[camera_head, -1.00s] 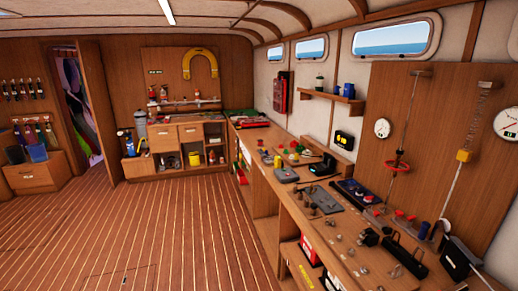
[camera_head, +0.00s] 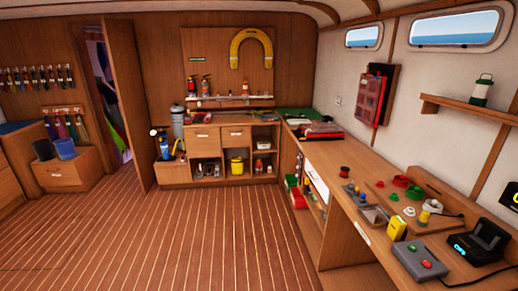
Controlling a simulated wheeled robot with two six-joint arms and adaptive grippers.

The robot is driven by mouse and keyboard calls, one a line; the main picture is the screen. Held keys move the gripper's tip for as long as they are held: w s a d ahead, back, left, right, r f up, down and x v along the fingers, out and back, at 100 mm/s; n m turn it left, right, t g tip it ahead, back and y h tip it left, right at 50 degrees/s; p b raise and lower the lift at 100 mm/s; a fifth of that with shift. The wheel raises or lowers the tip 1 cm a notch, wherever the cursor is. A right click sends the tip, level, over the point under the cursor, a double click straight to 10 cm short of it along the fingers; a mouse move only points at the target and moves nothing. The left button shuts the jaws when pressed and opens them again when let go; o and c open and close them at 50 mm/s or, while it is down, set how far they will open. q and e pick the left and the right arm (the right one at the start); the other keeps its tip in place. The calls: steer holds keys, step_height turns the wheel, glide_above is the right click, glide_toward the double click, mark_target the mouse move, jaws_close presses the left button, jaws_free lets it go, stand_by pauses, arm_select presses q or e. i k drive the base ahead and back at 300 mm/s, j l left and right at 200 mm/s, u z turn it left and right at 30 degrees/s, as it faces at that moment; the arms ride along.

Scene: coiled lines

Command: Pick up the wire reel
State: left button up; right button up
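I cannot make out for certain which thing is the wire reel. Several small round parts lie on the long workbench (camera_head: 340,214) at the right. Among them are a small red-topped piece (camera_head: 344,172), green and red parts on a wooden board (camera_head: 445,213), and a yellow piece (camera_head: 424,216) near the board's front. They are too small to identify surely. Neither of my grippers is in view.
A grey box with buttons (camera_head: 419,262), a yellow device (camera_head: 397,229) and a black device (camera_head: 482,244) stand on the near bench. A cabinet (camera_head: 205,148) and an open door (camera_head: 127,100) are at the back. The plank floor (camera_head: 190,235) is clear.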

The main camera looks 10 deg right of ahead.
mark_target(345, 171)
steer(key=i+z, duration=0.15)
steer(key=i, duration=0.6)
steer(key=i+j+z, duration=0.1)
steer(key=i, duration=0.7)
steer(key=j, duration=0.1)
